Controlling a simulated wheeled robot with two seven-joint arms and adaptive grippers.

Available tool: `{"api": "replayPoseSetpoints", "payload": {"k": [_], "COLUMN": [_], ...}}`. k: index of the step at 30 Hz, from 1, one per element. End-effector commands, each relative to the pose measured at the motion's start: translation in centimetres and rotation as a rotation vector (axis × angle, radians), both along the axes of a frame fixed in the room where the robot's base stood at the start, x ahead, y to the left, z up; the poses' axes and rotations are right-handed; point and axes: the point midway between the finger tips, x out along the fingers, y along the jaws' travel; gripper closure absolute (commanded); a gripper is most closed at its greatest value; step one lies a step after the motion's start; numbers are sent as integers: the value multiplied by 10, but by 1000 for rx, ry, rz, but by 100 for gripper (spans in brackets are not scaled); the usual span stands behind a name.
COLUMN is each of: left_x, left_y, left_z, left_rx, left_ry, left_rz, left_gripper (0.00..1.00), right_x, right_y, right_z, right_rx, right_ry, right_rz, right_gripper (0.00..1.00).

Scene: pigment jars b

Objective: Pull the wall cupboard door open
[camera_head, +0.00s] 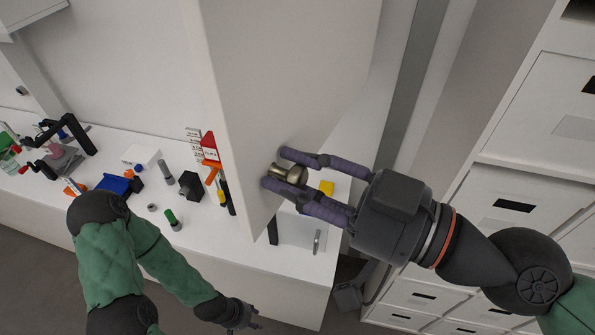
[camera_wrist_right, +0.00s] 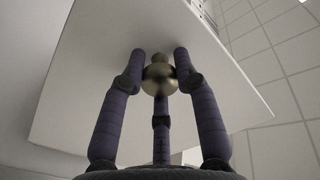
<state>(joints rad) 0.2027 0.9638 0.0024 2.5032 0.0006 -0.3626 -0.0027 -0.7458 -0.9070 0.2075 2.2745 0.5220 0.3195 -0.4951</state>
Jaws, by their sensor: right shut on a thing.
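The wall cupboard door (camera_head: 265,75) is a white panel in the upper middle of the head view, standing out over the bench. A round brass knob (camera_head: 289,173) sits on its face near the lower edge. My right gripper (camera_head: 274,168) has its purple fingers around the knob and is shut on it. The right wrist view shows the knob (camera_wrist_right: 159,78) between the fingers, with the door (camera_wrist_right: 110,60) behind. My left gripper (camera_head: 247,318) is low in the head view, away from the door; its jaws are too small and dark to read.
A white bench (camera_head: 190,240) runs below the door with several tools on it, among them a green-handled one (camera_head: 172,219) and a blue item (camera_head: 115,184). White drawers (camera_head: 520,205) stand on the right.

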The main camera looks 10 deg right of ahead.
Motion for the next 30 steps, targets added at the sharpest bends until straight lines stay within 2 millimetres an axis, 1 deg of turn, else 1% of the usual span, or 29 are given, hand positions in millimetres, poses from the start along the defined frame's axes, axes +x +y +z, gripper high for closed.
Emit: {"api": "replayPoseSetpoints", "payload": {"k": [1,3,4,5,6,7,16,19,23,27,30], "left_x": [0,0,0,0,0,0,0,0,0,0,0], "left_y": [0,0,0,0,0,0,0,0,0,0,0], "left_z": [0,0,0,0,0,0,0,0,0,0,0], "left_rx": [0,0,0,0,0,0,0,0,0,0,0], "left_ry": [0,0,0,0,0,0,0,0,0,0,0], "left_rz": [0,0,0,0,0,0,0,0,0,0,0], "left_gripper": [60,60,60,60,60,60,60,60,60,60,60], "right_x": [0,0,0,0,0,0,0,-2,-10,-22,-31], "right_y": [-1,-1,-1,-1,-1,-1,0,-4,-16,-35,-45], "right_z": [4,3,3,3,3,3,1,1,2,1,1], "right_rx": [6,5,5,5,5,5,2,2,3,4,4], "right_ry": [-4,-5,-5,-5,-5,-5,-1,-2,-4,-2,0], "right_rz": [-3,-3,-3,-3,-3,-2,-1,-1,-4,-8,-7], "right_gripper": [100,100,66,58,47,44,44,44,44,44,44]}}
